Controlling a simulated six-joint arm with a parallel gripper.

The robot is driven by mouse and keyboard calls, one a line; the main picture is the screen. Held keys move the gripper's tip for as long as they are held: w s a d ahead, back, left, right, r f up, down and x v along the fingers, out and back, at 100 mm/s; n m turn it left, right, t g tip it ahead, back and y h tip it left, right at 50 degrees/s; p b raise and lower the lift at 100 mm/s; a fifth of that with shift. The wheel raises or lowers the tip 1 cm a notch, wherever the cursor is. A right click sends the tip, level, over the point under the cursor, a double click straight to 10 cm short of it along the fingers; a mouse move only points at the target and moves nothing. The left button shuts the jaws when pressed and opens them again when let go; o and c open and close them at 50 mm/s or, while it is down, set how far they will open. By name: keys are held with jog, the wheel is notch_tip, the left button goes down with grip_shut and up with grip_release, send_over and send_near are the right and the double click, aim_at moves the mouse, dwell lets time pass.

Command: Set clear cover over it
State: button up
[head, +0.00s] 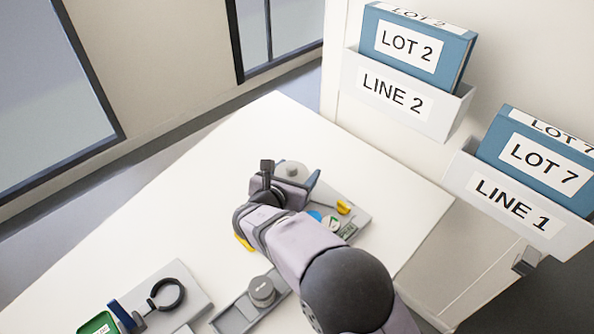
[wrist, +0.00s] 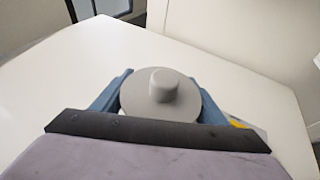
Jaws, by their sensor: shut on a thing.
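A round grey cover with a stubby knob (wrist: 160,95) sits between my two blue fingers in the wrist view. Its knob also shows in the head view (head: 292,169). My gripper (head: 285,177) is shut on this cover, with one finger at each side of its rim. The cover looks opaque grey, not clear. What lies under it is hidden by the cover and my gripper, and I cannot tell whether it is held up or resting on something.
A grey panel (head: 352,215) with blue, green and yellow parts lies right of my gripper, partly hidden. A grey tray with a round knobbed piece (head: 262,290) and a stand with a black ring (head: 167,294) are at the front. The white table (head: 200,190) is clear at back left.

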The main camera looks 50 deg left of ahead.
jog(key=shift+f+b, duration=0.3)
jog(key=shift+f, duration=0.15)
jog(key=o, duration=0.8)
jog(key=shift+s, duration=0.1)
jog(key=shift+p+v, duration=1.3)
jog(key=shift+v, duration=4.15)
jog(key=shift+r, duration=0.1)
